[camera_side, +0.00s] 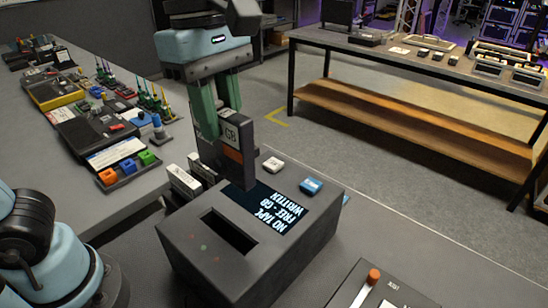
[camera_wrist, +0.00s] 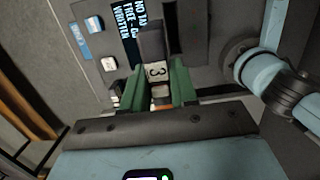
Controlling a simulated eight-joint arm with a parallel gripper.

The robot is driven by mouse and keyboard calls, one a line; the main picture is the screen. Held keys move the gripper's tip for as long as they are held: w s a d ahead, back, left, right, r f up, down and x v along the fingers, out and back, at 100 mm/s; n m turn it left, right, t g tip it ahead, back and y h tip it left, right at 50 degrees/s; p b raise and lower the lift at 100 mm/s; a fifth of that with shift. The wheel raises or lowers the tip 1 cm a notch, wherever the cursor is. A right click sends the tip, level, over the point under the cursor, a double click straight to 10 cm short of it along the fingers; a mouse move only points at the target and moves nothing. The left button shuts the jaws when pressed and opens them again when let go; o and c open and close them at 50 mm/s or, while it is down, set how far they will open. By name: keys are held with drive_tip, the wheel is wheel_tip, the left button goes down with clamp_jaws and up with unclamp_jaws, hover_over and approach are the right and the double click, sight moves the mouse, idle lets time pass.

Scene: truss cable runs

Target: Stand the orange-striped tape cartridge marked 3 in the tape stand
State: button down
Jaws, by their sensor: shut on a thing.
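My gripper (camera_side: 228,125) has green fingers and is shut on the dark tape cartridge (camera_side: 233,158), which has an orange stripe and a white label reading GB. In the wrist view, the cartridge (camera_wrist: 157,72) shows a 3 between the fingers (camera_wrist: 156,88). It is held upright above the far-left part of the dark tape drive (camera_side: 262,255); the side view does not settle whether it touches anything. White-faced cartridges (camera_side: 184,182) stand just behind the drive, partly hidden by it and by the held cartridge. The tape stand itself is not clearly visible; it may be under them.
The drive has an empty-looking slot (camera_side: 229,232) and a display (camera_side: 265,207) reading NO TAPE. A panel with an orange-knobbed lever (camera_side: 373,276) is at front right. A crowded bench (camera_side: 75,200) runs along the left.

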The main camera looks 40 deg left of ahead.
drive_tip(key=w+a, duration=1.2)
drive_tip(key=a, duration=0.5)
wheel_tip(320, 180, down, 16)
drive_tip(key=shift+d+f, duration=0.2)
drive_tip(key=shift+w+f, duration=0.1)
drive_tip(key=shift+f, duration=2.1)
idle(2.7)
drive_tip(key=c, duration=0.8)
unclamp_jaws()
